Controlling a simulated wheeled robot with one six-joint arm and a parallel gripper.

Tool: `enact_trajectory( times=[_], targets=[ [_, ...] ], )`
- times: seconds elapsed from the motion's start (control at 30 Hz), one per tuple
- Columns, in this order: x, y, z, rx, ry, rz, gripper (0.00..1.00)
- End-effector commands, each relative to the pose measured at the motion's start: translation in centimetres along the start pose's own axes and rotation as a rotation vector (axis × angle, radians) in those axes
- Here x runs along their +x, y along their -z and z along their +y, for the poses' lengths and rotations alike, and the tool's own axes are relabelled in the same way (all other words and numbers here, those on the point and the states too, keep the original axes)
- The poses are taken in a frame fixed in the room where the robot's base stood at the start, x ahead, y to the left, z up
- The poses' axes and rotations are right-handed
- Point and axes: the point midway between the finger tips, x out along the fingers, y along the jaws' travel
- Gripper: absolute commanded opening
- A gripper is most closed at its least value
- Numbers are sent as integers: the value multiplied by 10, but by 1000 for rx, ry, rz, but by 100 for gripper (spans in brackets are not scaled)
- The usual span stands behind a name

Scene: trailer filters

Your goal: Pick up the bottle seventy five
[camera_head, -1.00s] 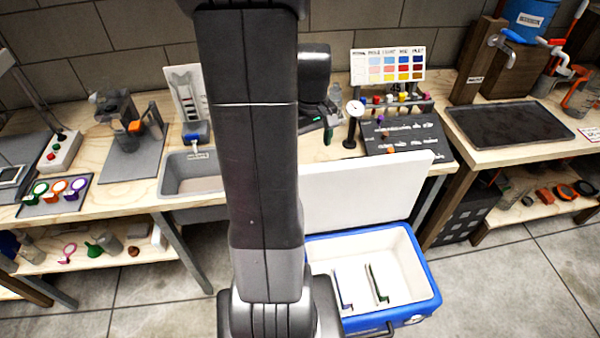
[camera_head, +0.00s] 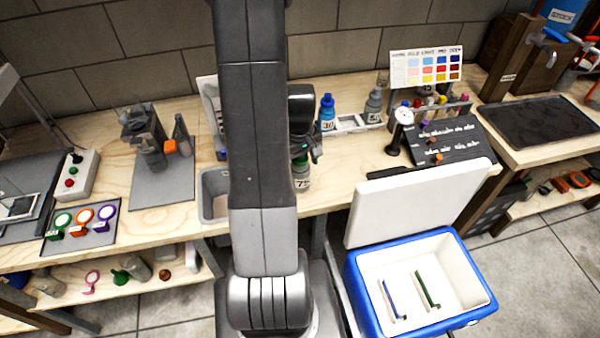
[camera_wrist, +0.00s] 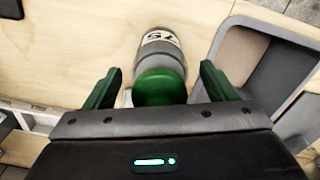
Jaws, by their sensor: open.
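The bottle seventy five (camera_wrist: 160,50) has a grey body, a green cap and a white label reading 75, seen in the wrist view. In the head view it shows partly behind my arm on the wooden bench (camera_head: 302,178). My gripper (camera_wrist: 160,88) is open, with its green fingers on either side of the green cap and a gap to each finger. In the head view my gripper (camera_head: 306,150) is largely hidden by my arm, just above the bottle.
A grey bin (camera_wrist: 252,65) is set in the bench beside the bottle. A blue-capped bottle (camera_head: 327,112) and a grey bottle (camera_head: 373,105) stand at a white rack (camera_head: 348,124) behind. A dial gauge (camera_head: 400,125) stands to the right. An open blue cooler (camera_head: 365,300) is below.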

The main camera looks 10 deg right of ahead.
Motion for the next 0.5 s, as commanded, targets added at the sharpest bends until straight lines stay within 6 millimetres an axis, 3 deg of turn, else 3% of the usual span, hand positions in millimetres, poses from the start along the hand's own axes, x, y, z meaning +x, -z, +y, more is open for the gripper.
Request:
enact_trajectory(
  times=[0.3,0.5],
  targets=[
    [5,0,0,1,0,0,79],
    [4,0,0,1,0,0,42]
  ],
)
